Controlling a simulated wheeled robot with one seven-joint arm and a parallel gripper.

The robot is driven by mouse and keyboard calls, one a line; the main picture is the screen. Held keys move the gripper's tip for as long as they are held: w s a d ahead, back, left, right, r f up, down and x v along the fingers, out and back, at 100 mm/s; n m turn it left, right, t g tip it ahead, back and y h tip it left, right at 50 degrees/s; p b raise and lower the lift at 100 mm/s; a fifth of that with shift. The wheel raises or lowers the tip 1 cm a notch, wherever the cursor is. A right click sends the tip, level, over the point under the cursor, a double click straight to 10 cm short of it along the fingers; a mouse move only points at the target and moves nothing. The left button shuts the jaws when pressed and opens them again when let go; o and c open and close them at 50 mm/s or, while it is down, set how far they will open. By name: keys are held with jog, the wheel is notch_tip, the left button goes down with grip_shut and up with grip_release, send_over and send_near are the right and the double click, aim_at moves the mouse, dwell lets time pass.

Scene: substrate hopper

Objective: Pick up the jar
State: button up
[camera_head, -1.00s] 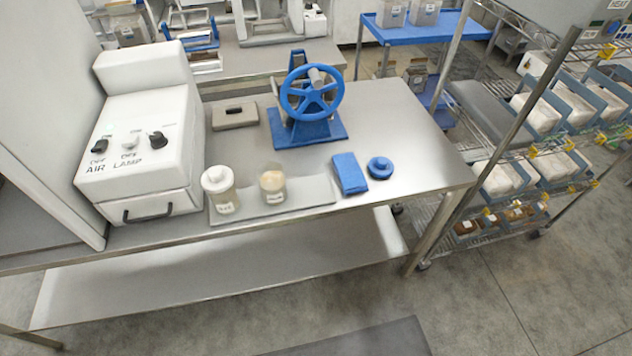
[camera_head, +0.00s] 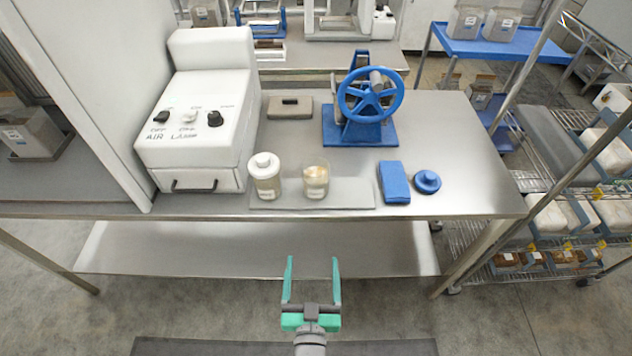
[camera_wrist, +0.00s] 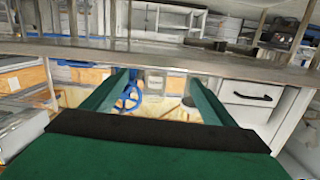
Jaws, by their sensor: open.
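A jar with a white lid (camera_head: 265,178) stands upright at the left end of a flat grey tray (camera_head: 345,195) on the steel table. A second jar without a visible lid (camera_head: 316,180), with tan contents, stands to its right on the same tray. My gripper (camera_head: 312,264) is open and empty, its green fingers pointing toward the table from in front of it. It is apart from both jars. In the wrist view the two fingers frame a small pale jar-like shape (camera_wrist: 155,82); I cannot tell which jar it is.
The steel table's front edge (camera_head: 400,216) lies between my gripper and the jars. A white box with knobs (camera_head: 195,125) stands left of them, a blue handwheel device (camera_head: 368,100) behind. A blue block (camera_head: 394,182) and a blue round piece (camera_head: 427,181) lie to the right.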

jog(key=t, duration=0.1)
send_near(316, 171)
jog(key=shift+s+a+f+n, duration=0.1)
jog(key=shift+s+n, duration=0.2)
jog(key=shift+s, duration=0.15)
jog(key=shift+w+a+r, duration=0.1)
jog(key=shift+w+r, duration=0.2)
jog(key=shift+w, duration=0.2)
jog(key=w, duration=0.4)
jog(key=shift+w+d, duration=0.15)
jog(key=shift+d, duration=0.05)
jog(key=shift+w+f, duration=0.15)
jog(key=shift+w, duration=1.35)
jog(key=shift+w+f, duration=0.2)
jog(key=shift+w, duration=1.35)
jog(key=shift+c, duration=0.2)
jog(key=c, duration=1.4)
jog(key=shift+c, duration=0.2)
